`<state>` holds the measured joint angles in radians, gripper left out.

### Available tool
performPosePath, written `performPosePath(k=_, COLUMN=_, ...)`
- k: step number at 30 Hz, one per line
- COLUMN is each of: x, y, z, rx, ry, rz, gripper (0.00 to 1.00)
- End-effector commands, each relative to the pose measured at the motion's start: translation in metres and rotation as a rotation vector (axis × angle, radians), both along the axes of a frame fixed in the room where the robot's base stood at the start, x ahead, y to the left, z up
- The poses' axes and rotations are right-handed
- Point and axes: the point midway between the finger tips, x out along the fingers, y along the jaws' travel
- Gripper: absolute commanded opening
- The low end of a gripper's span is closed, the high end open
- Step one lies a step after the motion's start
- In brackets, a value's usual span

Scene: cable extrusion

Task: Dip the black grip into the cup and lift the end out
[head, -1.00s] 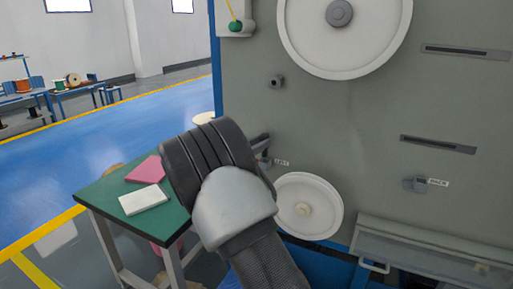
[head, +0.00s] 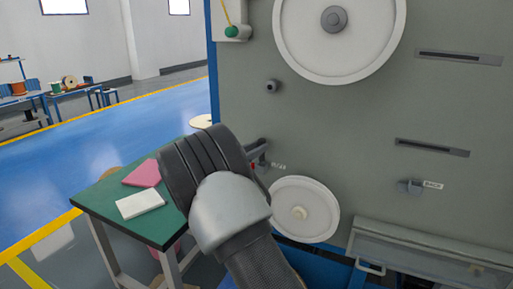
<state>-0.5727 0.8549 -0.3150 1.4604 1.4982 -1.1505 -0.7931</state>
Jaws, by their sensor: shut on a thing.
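My arm's thick dark ribbed section and grey joint fill the lower middle of the head view. They hide my gripper, so its fingers and anything between them do not show. I cannot make out the black grip or the cup; the area behind the arm is covered. A small dark grey fitting (head: 260,148) with a bit of red shows just right of the arm, against the machine beside a small label. I cannot tell whether anything touches it.
A green-topped table (head: 156,226) with a pink pad (head: 142,174) and a white block (head: 140,204) stands left of the arm. The grey machine panel (head: 345,135) fills the right, with a large white wheel (head: 337,70) and a smaller one (head: 316,207). Blue floor lies open at left.

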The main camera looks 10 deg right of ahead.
Motion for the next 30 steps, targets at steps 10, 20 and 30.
performPosePath(k=10, x=0.000, y=0.000, z=-0.016, rx=0.000, ry=0.000, rz=0.000, gripper=0.00)
performPosePath(k=20, x=0.000, y=0.000, z=-0.027, rx=0.000, ry=0.000, rz=-0.001, gripper=0.00)
performPosePath(k=30, x=0.000, y=0.000, z=-0.027, rx=0.000, ry=0.000, rz=0.000, gripper=0.00)
